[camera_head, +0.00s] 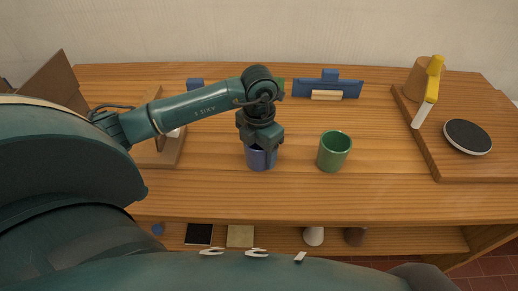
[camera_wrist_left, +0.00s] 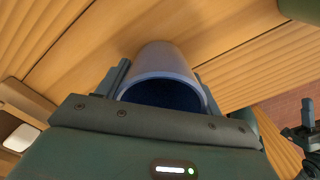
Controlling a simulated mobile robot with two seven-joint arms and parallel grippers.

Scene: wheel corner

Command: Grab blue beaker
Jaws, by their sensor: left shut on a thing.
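The blue beaker (camera_head: 261,160) stands on the wooden table, left of a green beaker. My left gripper (camera_head: 262,150) reaches down over it from above and is shut on it. The gripper hides the upper part of the beaker in the head view. In the left wrist view the beaker (camera_wrist_left: 165,62) sits between the two fingers, its dark blue inside showing.
The green beaker (camera_head: 333,151) stands close by on the right. A wooden board (camera_head: 440,165) at the right holds a black round pad (camera_head: 467,137) and a yellow-handled tool (camera_head: 431,88). A blue holder (camera_head: 327,87) stands at the back. The table's front middle is clear.

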